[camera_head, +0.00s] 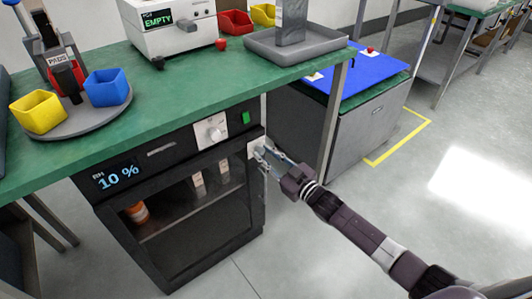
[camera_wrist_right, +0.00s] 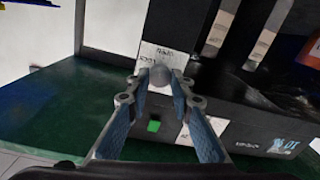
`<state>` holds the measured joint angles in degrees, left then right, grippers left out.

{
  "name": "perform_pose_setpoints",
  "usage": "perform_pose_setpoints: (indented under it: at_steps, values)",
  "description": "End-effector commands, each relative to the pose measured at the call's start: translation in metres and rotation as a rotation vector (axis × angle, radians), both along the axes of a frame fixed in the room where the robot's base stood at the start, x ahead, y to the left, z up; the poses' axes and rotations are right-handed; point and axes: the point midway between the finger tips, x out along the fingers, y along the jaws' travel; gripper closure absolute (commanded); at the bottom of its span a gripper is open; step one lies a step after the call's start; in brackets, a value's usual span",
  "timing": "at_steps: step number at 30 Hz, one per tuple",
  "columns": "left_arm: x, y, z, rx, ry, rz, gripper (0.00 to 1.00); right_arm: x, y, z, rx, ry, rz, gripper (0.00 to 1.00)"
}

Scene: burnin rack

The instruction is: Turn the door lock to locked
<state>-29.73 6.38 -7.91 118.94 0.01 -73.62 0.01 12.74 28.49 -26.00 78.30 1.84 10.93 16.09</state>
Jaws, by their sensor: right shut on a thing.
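The dark cabinet (camera_head: 190,250) under the green bench has a glass door with a small white lock plate (camera_head: 253,147) at its upper right edge. In the right wrist view, the plate (camera_wrist_right: 148,55) carries small lettering and a round grey lock knob (camera_wrist_right: 160,76). My right gripper (camera_head: 262,153) reaches in from the right at the plate. In the wrist view its fingertips (camera_wrist_right: 159,82) are closed on the sides of the knob. The lettering is too small and turned to read surely, so the lock's setting is unclear. My left gripper is not in view.
Above the door are a dial on a white plate (camera_head: 210,131), a green button (camera_head: 246,118) and a display (camera_head: 118,175) reading 10 %. The bench (camera_head: 190,90) overhangs the cabinet, with a table leg (camera_head: 334,120) just right of the gripper. Open floor lies to the right.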

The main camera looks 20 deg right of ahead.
Motion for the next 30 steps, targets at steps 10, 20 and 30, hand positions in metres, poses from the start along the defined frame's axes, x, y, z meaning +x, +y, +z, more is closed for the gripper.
perform_pose_setpoints:
  at_steps: [10, 20, 30]
  values:
    - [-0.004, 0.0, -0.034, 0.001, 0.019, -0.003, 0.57, -0.001, 0.001, 0.001, -0.31, -0.113, 0.0, 1.0]
    - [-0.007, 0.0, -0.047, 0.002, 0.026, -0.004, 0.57, -0.001, 0.001, 0.0, -0.607, -0.221, -0.001, 1.0]
    - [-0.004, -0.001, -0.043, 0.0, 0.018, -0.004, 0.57, -0.001, 0.002, -0.001, -0.888, -0.322, 0.0, 1.0]
